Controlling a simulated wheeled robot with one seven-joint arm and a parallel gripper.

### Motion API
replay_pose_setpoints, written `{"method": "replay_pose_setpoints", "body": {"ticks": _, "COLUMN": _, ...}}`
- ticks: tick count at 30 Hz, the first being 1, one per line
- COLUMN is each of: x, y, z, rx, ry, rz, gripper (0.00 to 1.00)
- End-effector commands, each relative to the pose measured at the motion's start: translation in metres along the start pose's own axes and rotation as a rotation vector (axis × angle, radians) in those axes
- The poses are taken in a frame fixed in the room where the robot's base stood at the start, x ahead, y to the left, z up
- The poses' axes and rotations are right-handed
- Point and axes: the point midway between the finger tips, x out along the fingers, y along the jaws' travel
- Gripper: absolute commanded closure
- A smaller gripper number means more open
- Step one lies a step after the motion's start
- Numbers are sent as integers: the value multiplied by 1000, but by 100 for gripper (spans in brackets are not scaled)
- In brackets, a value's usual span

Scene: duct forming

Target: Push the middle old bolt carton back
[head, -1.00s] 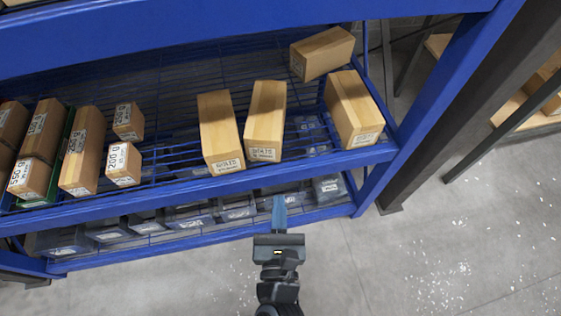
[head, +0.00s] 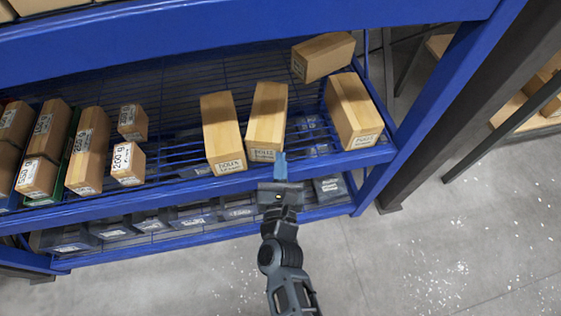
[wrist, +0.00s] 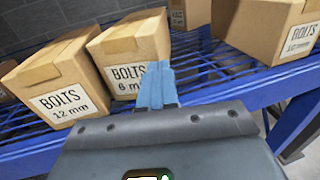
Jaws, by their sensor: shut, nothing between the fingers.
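The middle bolt carton (head: 266,119) stands on the wire shelf, between a carton to its left (head: 222,131) and one to its right (head: 352,110). The left carton (wrist: 52,88) reads "BOLTS 12 mm". My gripper (head: 280,158) is shut and empty, with its blue fingertips at the lower right of the middle carton's front face. In the wrist view the fingertips (wrist: 157,68) overlap that label; I cannot tell whether they touch it.
The blue shelf front beam (head: 190,188) runs just below the cartons. Another carton (head: 323,56) lies askew at the back right. Wire shelf behind the middle carton looks clear. Grey bins (head: 190,214) sit below.

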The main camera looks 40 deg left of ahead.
Motion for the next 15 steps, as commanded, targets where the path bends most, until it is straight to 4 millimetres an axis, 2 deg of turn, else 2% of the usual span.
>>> {"method": "replay_pose_setpoints", "body": {"ticks": 5, "x": 0, "y": 0, "z": 0, "rx": 0, "ry": 0, "rz": 0, "gripper": 100}}
{"method": "replay_pose_setpoints", "body": {"ticks": 8, "x": 8, "y": 0, "z": -2, "rx": 2, "ry": -1, "rz": 0, "gripper": 100}}
{"method": "replay_pose_setpoints", "body": {"ticks": 15, "x": 58, "y": 0, "z": -5, "rx": -1, "ry": -4, "rz": 1, "gripper": 100}}
